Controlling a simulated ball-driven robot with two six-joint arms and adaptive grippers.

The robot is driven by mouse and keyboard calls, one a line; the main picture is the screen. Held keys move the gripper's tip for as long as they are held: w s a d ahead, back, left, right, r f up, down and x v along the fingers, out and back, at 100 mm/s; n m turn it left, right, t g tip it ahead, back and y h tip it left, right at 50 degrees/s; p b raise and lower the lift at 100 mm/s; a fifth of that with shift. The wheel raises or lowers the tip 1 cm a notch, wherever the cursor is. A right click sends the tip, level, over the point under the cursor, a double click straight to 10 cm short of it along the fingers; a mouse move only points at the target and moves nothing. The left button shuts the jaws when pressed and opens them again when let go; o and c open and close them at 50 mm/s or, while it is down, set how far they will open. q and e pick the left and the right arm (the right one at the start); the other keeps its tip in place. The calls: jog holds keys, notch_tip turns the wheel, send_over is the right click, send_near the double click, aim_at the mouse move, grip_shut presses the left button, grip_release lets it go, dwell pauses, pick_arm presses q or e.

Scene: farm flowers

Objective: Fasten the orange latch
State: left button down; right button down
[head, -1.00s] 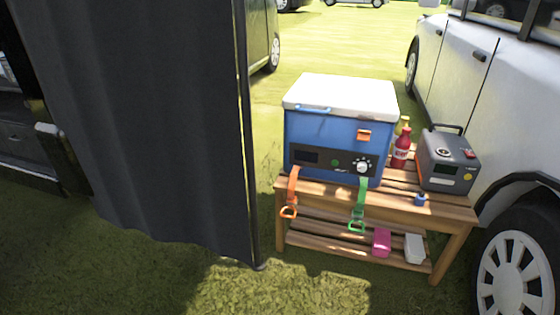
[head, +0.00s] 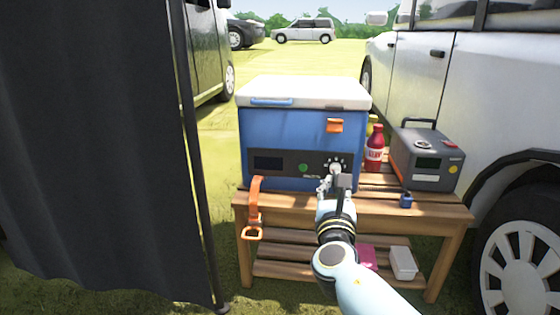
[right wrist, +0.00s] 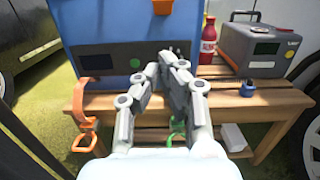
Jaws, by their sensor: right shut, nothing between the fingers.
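The blue cooler (head: 258,130) with a white lid (head: 305,92) stands on a slatted wooden table. An orange strap (head: 255,200) with an open loop buckle (head: 252,233) hangs from the cooler's lower left front, over the table edge. It also shows in the right wrist view (right wrist: 82,100). An orange catch (head: 334,125) sits on the upper right of the cooler's front and also shows in the right wrist view (right wrist: 164,7). My right gripper (head: 337,182) is shut and empty in front of the control panel, below the catch and right of the strap. My left gripper is out of view.
A green strap (right wrist: 178,132) hangs partly hidden behind my right gripper. A red bottle (head: 374,150), a grey power box (head: 425,160) and a small blue item (head: 406,200) stand to the right. A dark curtain (head: 90,150) with a pole closes off the left.

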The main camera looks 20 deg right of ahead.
aim_at(334, 130)
jog(key=shift+r, duration=0.1)
jog(key=shift+w+d, duration=0.1)
